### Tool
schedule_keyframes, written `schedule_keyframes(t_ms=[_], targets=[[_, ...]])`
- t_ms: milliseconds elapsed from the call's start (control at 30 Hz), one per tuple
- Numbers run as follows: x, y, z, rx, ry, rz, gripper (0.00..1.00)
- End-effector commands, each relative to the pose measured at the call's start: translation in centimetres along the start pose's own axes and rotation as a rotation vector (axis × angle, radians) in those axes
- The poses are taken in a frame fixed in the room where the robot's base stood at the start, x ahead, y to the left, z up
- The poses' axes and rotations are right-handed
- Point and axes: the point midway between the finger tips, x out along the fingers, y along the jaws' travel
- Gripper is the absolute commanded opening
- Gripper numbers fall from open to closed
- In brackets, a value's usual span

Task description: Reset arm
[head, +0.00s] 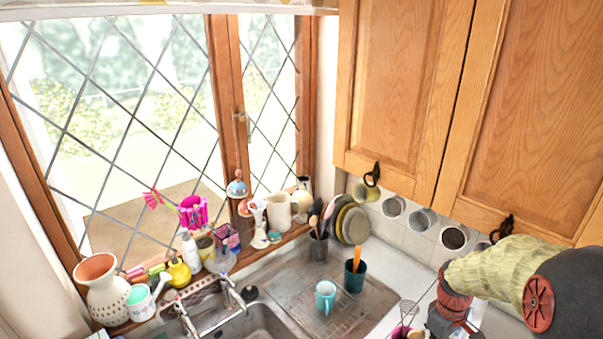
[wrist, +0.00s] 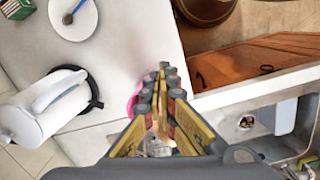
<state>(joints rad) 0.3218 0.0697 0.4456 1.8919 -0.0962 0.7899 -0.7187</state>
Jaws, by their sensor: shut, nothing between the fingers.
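My gripper (wrist: 163,72) shows in the wrist view, pointing away over the edge of a white counter (wrist: 125,45). Its two fingers are together and nothing is between them. A pink thing (wrist: 132,103) lies partly hidden behind the fingers; I cannot tell what it is. My arm (head: 505,275) enters the head view at the lower right, below the cupboards. The fingers cannot be made out in the head view.
Wooden cupboards (head: 405,90) hang above my arm. Mugs (head: 455,237) hang beneath them. A teal mug (head: 325,296) stands on the drainer. Ornaments crowd the windowsill.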

Motion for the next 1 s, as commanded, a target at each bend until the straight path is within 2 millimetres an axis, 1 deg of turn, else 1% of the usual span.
schedule_keyframes(t_ms=[33, 100, 200, 300, 467, 500, 600, 700, 767, 867, 1000], targets=[[-0.6, -1.9, 0.6, 0.103, 0.019, 0.009, 0.0], [-1.6, -4.2, 1.4, 0.239, 0.044, 0.014, 0.0], [-2.8, -7.4, 2.5, 0.389, 0.09, 0.023, 0.0], [-3.5, -10.5, 3.7, 0.499, 0.145, 0.029, 0.0], [-3.5, -14.9, 5.6, 0.591, 0.251, 0.036, 0.0], [-3.4, -15.9, 6.0, 0.594, 0.282, 0.038, 0.0], [-2.9, -18.2, 7.0, 0.568, 0.363, 0.05, 0.0], [-2.6, -19.9, 7.5, 0.531, 0.45, 0.066, 0.0], [-2.7, -20.6, 7.7, 0.509, 0.497, 0.075, 0.0], [-3.2, -21.2, 7.5, 0.484, 0.553, 0.085, 0.0], [-3.0, -21.6, 7.4, 0.468, 0.566, 0.085, 0.0]])
